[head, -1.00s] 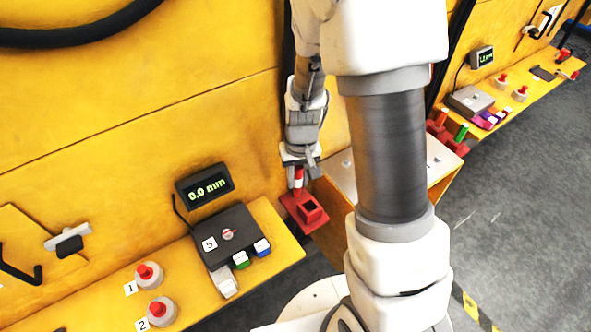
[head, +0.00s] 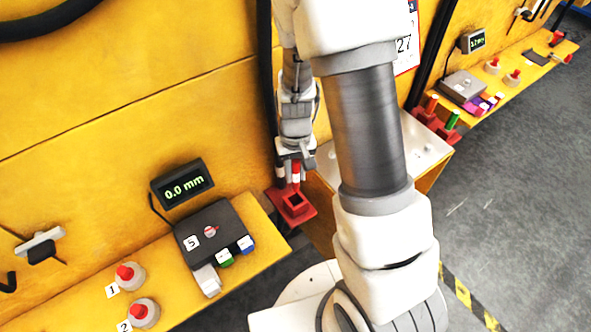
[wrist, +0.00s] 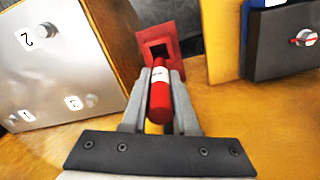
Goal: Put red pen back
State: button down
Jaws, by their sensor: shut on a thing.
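The red pen (wrist: 160,92), with a white band, is held between the two fingers of my gripper (wrist: 158,104), which is shut on it. In the head view my gripper (head: 291,172) hangs over the red holder with the red pen (head: 296,178) pointing down. The red holder (wrist: 168,28) has a square, dark opening and a flat base. The holder also shows in the head view (head: 305,213). I cannot tell whether the pen's end is inside the opening or just above it.
A black box (head: 222,222) with a dial and a display (head: 182,185) reading 0.0 mm stand left of the holder. Two numbered red-topped knobs are nearer. A pale plate (wrist: 45,60) lies beside the holder. Another red holder (head: 424,117) with orange and green pens stands farther right.

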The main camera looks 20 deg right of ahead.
jog(key=shift+f+b, duration=0.4)
jog(key=shift+f, duration=0.5)
jog(key=shift+f, duration=0.25)
jog(key=shift+f+b, duration=2.8)
jog(key=shift+f, duration=0.15)
jog(key=shift+f+b, duration=0.45)
jog(key=c, duration=0.6)
grip_release()
jog(key=shift+r, duration=0.1)
notch_tip(320, 180, up, 17)
jog(key=shift+r+p, duration=0.2)
jog(key=shift+p, duration=0.9)
notch_tip(320, 180, up, 7)
jog(key=p, duration=0.6)
send_over(296, 191)
jog(key=shift+w, duration=0.45)
